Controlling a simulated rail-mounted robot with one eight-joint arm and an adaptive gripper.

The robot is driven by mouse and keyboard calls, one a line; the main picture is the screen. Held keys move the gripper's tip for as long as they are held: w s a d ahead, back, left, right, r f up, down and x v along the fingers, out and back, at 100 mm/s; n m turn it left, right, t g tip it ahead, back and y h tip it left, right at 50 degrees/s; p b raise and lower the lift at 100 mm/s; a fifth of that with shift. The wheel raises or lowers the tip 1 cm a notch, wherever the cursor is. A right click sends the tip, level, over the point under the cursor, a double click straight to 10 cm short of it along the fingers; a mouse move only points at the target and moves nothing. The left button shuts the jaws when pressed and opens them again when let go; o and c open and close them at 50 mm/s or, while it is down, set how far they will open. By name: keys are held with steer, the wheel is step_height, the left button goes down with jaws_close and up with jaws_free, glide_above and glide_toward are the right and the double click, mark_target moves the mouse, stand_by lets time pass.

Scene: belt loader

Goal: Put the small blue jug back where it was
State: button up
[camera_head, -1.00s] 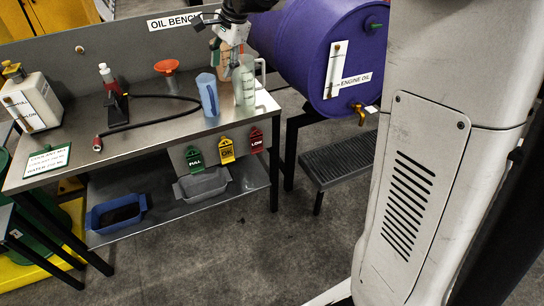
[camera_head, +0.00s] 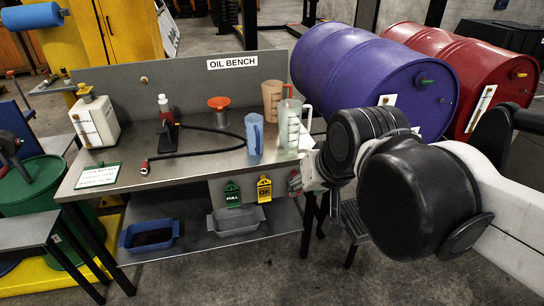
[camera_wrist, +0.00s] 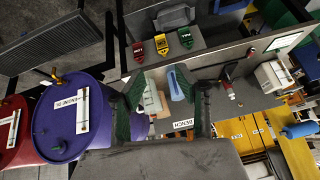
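The small blue jug (camera_head: 254,134) stands upright on the bench top, left of a larger clear jug (camera_head: 289,125) and in front of an orange jug (camera_head: 272,96). In the wrist view the blue jug (camera_wrist: 178,84) and the orange jug (camera_wrist: 152,98) show between my two spread fingers. My gripper (camera_head: 310,172) is at the right front of the bench, apart from the blue jug, and is partly hidden by my arm in the head view. In the wrist view my gripper (camera_wrist: 167,88) looks open, with nothing held.
The oil bench (camera_head: 200,165) also holds a red funnel (camera_head: 218,102), a hose tool (camera_head: 167,122), a white canister (camera_head: 95,122) and a sign (camera_head: 98,175). Hanging tags (camera_head: 264,189) line its front. A purple drum (camera_head: 365,75) is close behind right. The middle front of the top is clear.

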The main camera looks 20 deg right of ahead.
steer(key=shift+n+t, duration=0.3)
steer(key=shift+n, duration=0.6)
steer(key=s+f, duration=0.2)
steer(key=s, duration=0.1)
steer(key=shift+s+f, duration=0.2)
steer(key=shift+f, duration=0.15)
stand_by(0.4)
